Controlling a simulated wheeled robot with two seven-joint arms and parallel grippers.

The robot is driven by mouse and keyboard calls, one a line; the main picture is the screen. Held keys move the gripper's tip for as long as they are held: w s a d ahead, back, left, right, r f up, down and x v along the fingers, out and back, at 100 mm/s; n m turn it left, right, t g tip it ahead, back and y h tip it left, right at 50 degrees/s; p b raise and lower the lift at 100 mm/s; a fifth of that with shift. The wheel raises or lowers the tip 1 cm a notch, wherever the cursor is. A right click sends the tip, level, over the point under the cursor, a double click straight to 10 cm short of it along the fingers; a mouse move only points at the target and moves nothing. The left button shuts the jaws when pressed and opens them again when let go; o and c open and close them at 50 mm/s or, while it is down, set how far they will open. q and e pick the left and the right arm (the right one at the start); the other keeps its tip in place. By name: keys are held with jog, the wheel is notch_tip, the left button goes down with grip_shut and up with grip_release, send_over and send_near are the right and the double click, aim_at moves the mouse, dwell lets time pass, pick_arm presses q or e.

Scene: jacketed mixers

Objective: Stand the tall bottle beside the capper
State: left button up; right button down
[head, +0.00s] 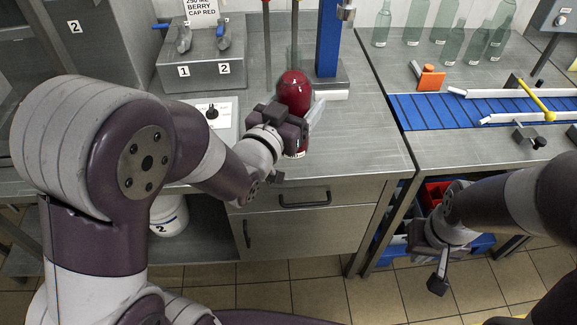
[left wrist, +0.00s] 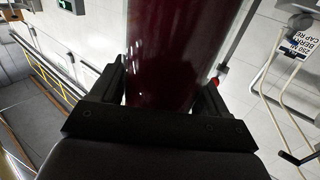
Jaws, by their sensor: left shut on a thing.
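The dark red bottle (head: 295,90) with a rounded top is at the middle of the head view, over the front part of the steel bench. My left gripper (head: 290,124) is shut around its middle; the bottle looks about upright. In the left wrist view the dark red bottle (left wrist: 172,55) fills the space between the two black fingers. Its foot is partly hidden, so I cannot tell whether it touches the bench. The capper, a blue column (head: 328,38) on a grey base, stands just behind and to the right. My right gripper (head: 430,258) looks open and empty, low in front of the right bench.
A steel box (head: 202,72) with two numbered taps stands behind left. A blue conveyor (head: 430,112) with an orange piece (head: 431,79) and yellow bar is at right, with several clear bottles (head: 477,42) behind. The bench (head: 365,140) right of the red bottle is clear.

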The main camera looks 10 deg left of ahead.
pick_arm(q)
jog(key=w+a+f, duration=0.5)
jog(key=w+f, duration=0.4)
jog(key=f, duration=0.1)
jog(key=shift+w+a+f, duration=0.3)
jog(key=shift+a+f, duration=0.1)
pick_arm(e)
jog(key=shift+w+f, duration=0.1)
jog(key=shift+f, duration=0.3)
pick_arm(q)
jog(key=shift+f, duration=0.15)
jog(key=o, duration=1.9)
jog(key=shift+f, duration=0.1)
jog(key=shift+c, duration=0.2)
jog(key=b+v, duration=0.1)
jog(key=v, duration=1.1)
pick_arm(e)
jog(key=shift+f, duration=0.5)
